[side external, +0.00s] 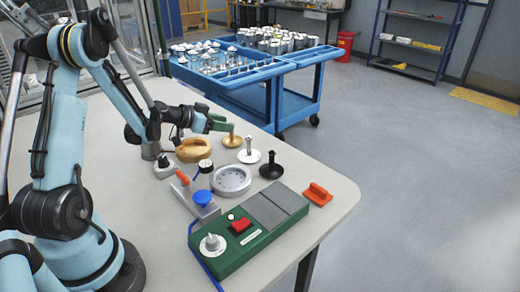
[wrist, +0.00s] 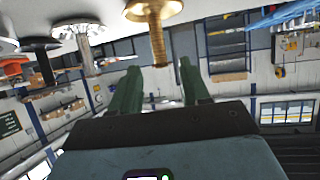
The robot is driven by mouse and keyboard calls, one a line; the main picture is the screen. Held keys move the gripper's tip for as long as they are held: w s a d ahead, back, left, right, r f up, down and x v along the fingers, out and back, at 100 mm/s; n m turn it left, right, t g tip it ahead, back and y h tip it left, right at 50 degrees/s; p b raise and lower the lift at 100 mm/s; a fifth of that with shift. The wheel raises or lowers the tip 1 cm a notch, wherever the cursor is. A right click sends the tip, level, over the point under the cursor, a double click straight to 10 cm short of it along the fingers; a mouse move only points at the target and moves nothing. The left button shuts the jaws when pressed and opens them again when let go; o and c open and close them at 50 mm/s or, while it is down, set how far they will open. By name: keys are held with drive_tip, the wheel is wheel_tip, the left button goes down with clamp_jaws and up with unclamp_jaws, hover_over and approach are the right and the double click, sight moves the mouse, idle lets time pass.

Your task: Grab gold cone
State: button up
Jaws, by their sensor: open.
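The gold cone (side external: 232,141) stands upright on the table, with a wide round base and a thin stem. In the wrist view, which is upside down, its ridged stem (wrist: 156,36) shows between my two green fingertips. My gripper (side external: 222,123) is open, with its fingers beside the top of the stem. A clear gap shows on each side of the stem in the wrist view (wrist: 158,72). I cannot tell how deep the stem sits between the fingers.
A gold ring-shaped housing (side external: 194,150), a grey round housing (side external: 230,180) and a green control box (side external: 250,230) are near. A blue cart (side external: 265,85) stands behind.

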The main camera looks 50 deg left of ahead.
hover_over(237, 139)
drive_tip(key=shift+f, duration=1.2)
clamp_jaws()
idle(0.6)
